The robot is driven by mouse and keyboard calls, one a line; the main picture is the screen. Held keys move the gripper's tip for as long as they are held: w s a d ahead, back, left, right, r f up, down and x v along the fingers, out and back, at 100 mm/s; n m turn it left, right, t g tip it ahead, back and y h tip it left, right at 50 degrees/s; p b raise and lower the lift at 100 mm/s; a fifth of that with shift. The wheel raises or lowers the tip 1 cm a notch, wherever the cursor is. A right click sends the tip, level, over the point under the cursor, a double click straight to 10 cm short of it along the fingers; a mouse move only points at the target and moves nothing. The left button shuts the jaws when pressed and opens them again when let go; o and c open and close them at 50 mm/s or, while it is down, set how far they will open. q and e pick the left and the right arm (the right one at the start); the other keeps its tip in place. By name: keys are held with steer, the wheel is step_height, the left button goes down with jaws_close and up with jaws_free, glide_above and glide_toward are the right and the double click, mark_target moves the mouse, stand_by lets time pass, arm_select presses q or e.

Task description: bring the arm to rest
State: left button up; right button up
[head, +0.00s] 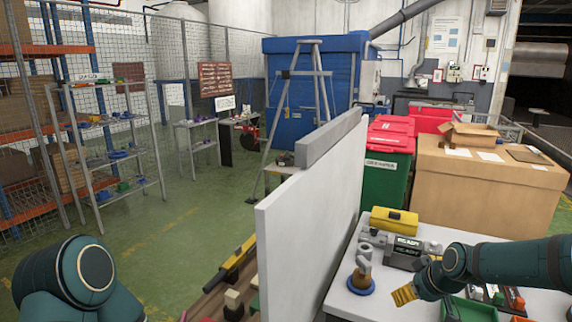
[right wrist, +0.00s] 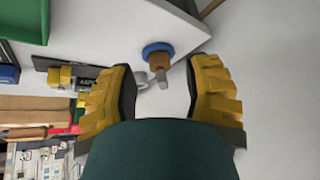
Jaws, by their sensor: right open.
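My right gripper (head: 404,294) is over the white table at the lower right of the head view, its yellow fingers pointing left. In the right wrist view the two ribbed yellow fingers (right wrist: 160,92) stand wide apart with nothing held between them. A grey and brown piece on a round blue base (head: 361,283) stands on the table to the left of the gripper. In the right wrist view this piece (right wrist: 159,49) shows beyond the fingers, in line with the gap. A teal part of my left arm shows at the lower left of the head view; its gripper is out of view.
A tall white partition (head: 308,220) stands left of the white table (head: 345,301). A yellow box (head: 394,221), a grey device (head: 405,250) and a green tray (head: 470,310) are on the table. A large cardboard box (head: 485,190) and a green bin (head: 385,178) stand behind.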

steer(key=s+a+f+m+g+y, duration=0.1)
steer(key=s+a+f+m+g, duration=0.15)
steer(key=a+f, duration=1)
steer(key=s+a+f+m, duration=0.1)
steer(key=s+a+f, duration=0.1)
steer(key=s+f, duration=0.2)
steer(key=s+a+f+m+g, duration=0.1)
steer(key=s+a+f, duration=0.2)
steer(key=s, duration=0.4)
steer(key=s+a+f+m, duration=0.1)
steer(key=s+a+f, duration=0.1)
steer(key=s+f, duration=0.3)
steer(key=shift+s+a, duration=0.3)
steer(key=shift+s, duration=0.4)
